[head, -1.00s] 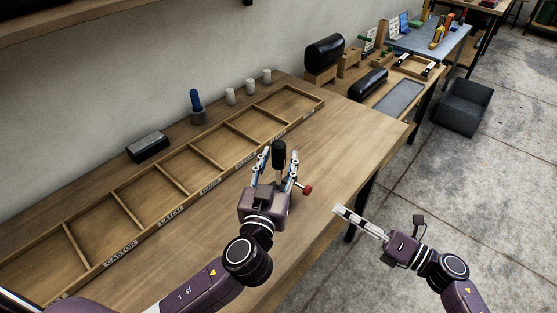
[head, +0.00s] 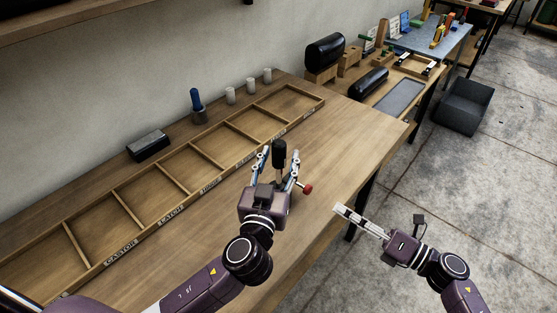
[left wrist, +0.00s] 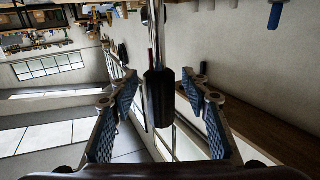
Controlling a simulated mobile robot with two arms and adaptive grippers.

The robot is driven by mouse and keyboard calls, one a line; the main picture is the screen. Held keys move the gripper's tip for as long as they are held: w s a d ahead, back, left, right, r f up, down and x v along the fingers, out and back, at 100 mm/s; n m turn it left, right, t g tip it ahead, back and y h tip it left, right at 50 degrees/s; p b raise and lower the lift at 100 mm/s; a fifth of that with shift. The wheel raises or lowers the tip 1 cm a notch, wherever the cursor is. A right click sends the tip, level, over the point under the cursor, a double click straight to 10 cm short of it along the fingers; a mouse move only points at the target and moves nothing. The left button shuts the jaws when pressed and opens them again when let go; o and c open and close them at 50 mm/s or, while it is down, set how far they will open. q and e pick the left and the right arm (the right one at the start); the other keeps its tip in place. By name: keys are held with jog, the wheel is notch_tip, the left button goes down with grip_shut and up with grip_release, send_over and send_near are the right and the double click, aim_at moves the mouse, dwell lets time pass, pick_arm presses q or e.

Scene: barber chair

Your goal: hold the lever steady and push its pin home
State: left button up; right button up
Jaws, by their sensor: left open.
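The lever (head: 279,153) stands upright on the bench, with a black grip on top. A red-knobbed pin (head: 307,188) sticks out low on its right. My left gripper (head: 278,158) is open, with one finger on each side of the lever. In the left wrist view, the black grip (left wrist: 158,98) and its metal rod (left wrist: 153,35) show between the spread fingers (left wrist: 152,93), with visible gaps on both sides. The lever's base is hidden behind my left gripper. My right gripper (head: 340,210) is beyond the bench's right edge, away from the pin; its fingers look close together, seen side-on.
A long wooden compartment tray (head: 120,216) lies along the wall side of the bench (head: 345,125). Behind it stand a black block (head: 148,146), a blue-handled tool (head: 197,104) and several pale cylinders (head: 230,96).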

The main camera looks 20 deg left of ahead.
pick_arm(q)
jog(key=s+d, duration=0.1)
jog(key=s, duration=1.1)
